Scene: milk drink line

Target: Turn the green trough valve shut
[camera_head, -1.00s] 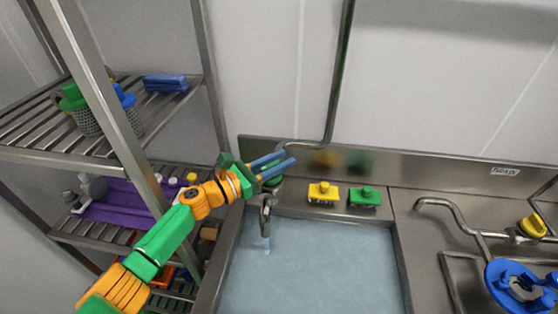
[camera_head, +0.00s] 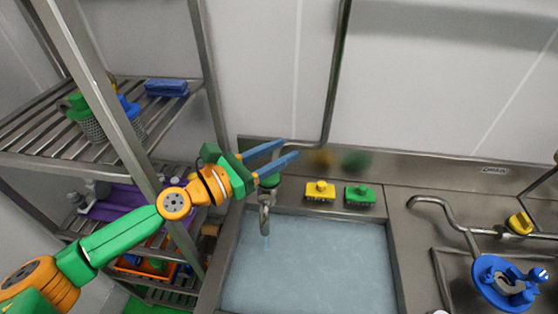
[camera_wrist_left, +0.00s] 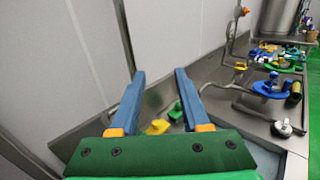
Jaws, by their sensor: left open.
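The green trough valve (camera_head: 270,181) sits on the tap at the trough's back left corner, partly hidden behind my left gripper. The curved spout (camera_head: 265,215) hangs below it, with a thin water stream at its mouth. The trough (camera_head: 232,245) holds bluish water. My left gripper (camera_head: 290,150) is open, its blue fingers pointing right and appearing just above the valve. Contact cannot be told. In the left wrist view the open fingers (camera_wrist_left: 160,73) have nothing between their tips, and the valve does not show. My right gripper is out of view.
A yellow brush (camera_head: 320,191) and a green brush (camera_head: 361,196) lie on the back ledge. A steel rack (camera_head: 120,150) stands left, close to my arm. A second tap with a yellow valve (camera_head: 520,223) and a blue part (camera_head: 502,284) are at right.

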